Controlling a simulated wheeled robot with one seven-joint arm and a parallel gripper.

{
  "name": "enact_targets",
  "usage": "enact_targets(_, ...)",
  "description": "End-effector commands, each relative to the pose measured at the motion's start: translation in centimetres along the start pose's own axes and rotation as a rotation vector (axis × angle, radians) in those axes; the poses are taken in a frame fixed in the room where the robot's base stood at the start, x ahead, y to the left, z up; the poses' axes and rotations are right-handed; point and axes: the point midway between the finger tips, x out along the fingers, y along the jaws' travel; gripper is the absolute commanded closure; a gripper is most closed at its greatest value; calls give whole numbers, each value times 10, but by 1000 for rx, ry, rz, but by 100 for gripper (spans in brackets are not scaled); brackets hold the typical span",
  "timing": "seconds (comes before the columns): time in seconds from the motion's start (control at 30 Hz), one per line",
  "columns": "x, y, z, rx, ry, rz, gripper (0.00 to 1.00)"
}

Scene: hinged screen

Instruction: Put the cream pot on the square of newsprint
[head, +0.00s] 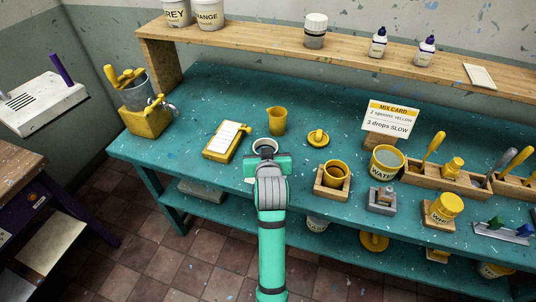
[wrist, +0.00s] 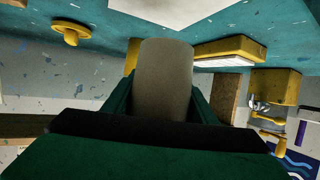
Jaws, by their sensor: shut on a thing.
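The cream pot (head: 265,145) is in my gripper (head: 267,158), above the teal bench; in the head view only its round rim shows past the gripper. In the wrist view the pot (wrist: 163,75) is a plain grey-beige cylinder between the two fingers of my gripper (wrist: 162,98), which is shut on it. A pale flat sheet (wrist: 165,9), perhaps the square of newsprint, lies on the bench and is cut by the top edge of the wrist view.
A yellow jug (head: 277,121) stands just behind the pot. A yellow clipboard (head: 227,140) lies to the left, a yellow lid (head: 318,138) to the right. A yellow pot in a wooden box (head: 333,181) and a water bucket (head: 386,162) stand further right.

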Motion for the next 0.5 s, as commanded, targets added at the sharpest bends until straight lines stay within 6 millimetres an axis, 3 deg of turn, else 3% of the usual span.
enact_targets(0.13,18,6,11,2,0,0,75)
enact_targets(0.37,29,10,17,1,1,0,75)
enact_targets(0.5,37,11,35,1,-3,0,75)
